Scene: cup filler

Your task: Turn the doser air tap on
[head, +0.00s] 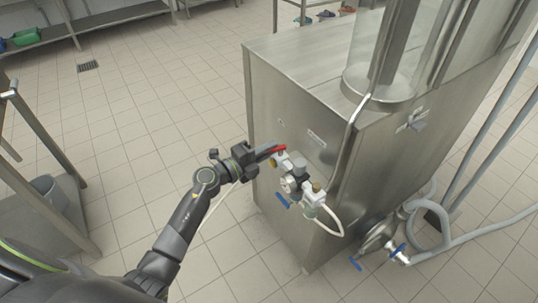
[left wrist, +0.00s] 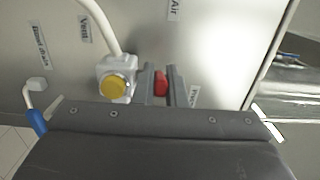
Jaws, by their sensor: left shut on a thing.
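A red tap handle (head: 277,149) sticks out from the valve assembly on the side of the steel machine (head: 290,100). My left gripper (head: 270,152) is at this handle, its arm reaching in from the lower left. In the left wrist view the red handle (left wrist: 161,83) sits between the two grey fingers (left wrist: 161,88), which are shut on it. An "Air" label (left wrist: 175,9) is on the panel above. The tap's body is mostly hidden behind the gripper. My right gripper is not in view.
White fittings with a gauge (head: 290,184) and a blue handle (head: 282,200) are just below the red handle. A yellow knob (left wrist: 115,88) is close left of the fingers. Pipes with blue handles (head: 355,264) lie low at right.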

